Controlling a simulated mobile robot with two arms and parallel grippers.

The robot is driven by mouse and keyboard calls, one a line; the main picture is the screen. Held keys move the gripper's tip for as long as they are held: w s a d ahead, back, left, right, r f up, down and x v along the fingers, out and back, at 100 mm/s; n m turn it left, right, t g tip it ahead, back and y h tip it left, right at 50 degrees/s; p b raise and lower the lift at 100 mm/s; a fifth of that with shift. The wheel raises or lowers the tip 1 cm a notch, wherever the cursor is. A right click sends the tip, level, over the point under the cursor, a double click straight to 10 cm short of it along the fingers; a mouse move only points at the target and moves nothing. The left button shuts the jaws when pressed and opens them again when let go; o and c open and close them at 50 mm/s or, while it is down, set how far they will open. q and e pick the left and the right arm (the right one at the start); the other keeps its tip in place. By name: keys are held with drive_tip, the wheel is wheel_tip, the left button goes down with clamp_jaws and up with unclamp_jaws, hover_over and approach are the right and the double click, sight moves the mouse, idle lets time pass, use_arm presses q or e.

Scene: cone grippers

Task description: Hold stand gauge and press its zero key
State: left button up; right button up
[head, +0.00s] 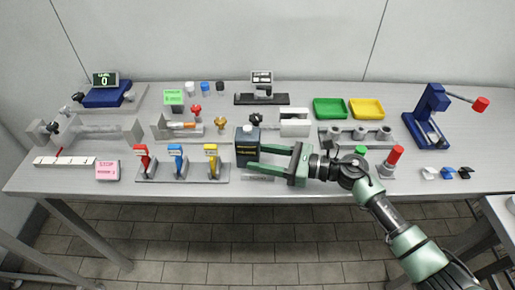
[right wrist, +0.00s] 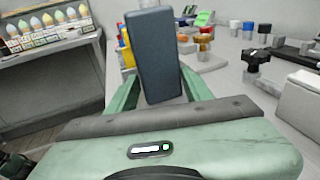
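A dark blue box-shaped unit (head: 247,143) with a small dark face and a yellow strip, which I take as the stand gauge, is upright near the front middle of the table. My right gripper (head: 256,157) reaches it from the right, with one finger on its near side and one behind. In the right wrist view the dark box (right wrist: 155,55) fills the space between the fingertips, and the fingers look closed on it. I cannot make out a zero key. My left gripper is not in view.
A small display unit (head: 262,78) stands on a black base at the back. Red, blue and yellow clamps (head: 181,166) stand left of the box. A white block (head: 294,123) is behind my right gripper. Green (head: 330,109) and yellow (head: 367,109) trays lie at the back right.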

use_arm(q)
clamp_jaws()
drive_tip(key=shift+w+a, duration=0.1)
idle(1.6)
